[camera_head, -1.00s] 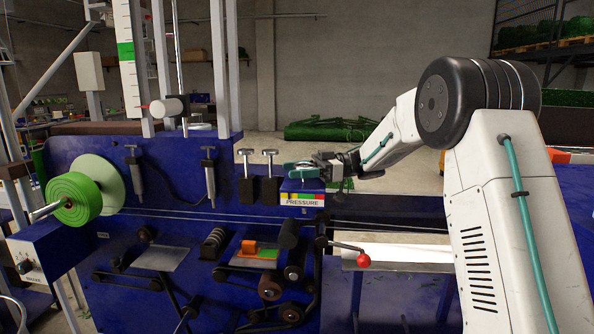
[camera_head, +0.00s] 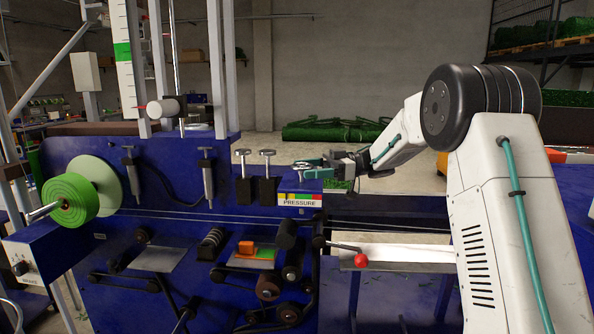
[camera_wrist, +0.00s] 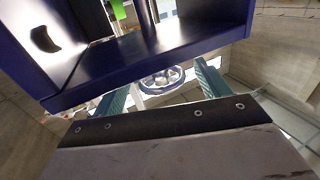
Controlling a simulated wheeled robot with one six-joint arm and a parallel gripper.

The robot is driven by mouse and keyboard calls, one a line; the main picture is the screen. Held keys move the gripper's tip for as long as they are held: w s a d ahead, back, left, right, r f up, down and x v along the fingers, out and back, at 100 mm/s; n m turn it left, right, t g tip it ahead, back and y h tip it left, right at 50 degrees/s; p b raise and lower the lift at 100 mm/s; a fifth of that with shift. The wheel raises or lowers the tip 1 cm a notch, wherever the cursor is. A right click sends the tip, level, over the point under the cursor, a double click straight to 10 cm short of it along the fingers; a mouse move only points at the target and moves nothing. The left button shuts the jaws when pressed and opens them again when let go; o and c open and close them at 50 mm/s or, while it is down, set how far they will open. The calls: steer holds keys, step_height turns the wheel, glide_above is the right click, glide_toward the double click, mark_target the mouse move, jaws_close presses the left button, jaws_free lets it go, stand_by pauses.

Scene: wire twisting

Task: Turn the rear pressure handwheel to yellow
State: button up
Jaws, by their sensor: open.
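A spoked metal handwheel (camera_head: 303,166) sits above the blue block with the PRESSURE label (camera_head: 300,202), whose strip shows yellow, green and red. In the wrist view the round wheel (camera_wrist: 163,78) lies ahead, between my two teal fingers. My gripper (camera_head: 312,172) is open, with its fingers reaching from the right to the wheel's right side. In the wrist view my gripper (camera_wrist: 162,88) has a wide gap between its fingers. I cannot tell whether a finger touches the wheel. No pointer on the colour strip is clear to me.
Two T-shaped handles on black blocks (camera_head: 256,190) stand left of the wheel. A red-knobbed lever (camera_head: 361,260) is below and to the right. In the wrist view a dark blue machine panel (camera_wrist: 150,55) overhangs close above the fingers. Open floor lies behind the machine.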

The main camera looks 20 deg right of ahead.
steer(key=shift+d, duration=1.85)
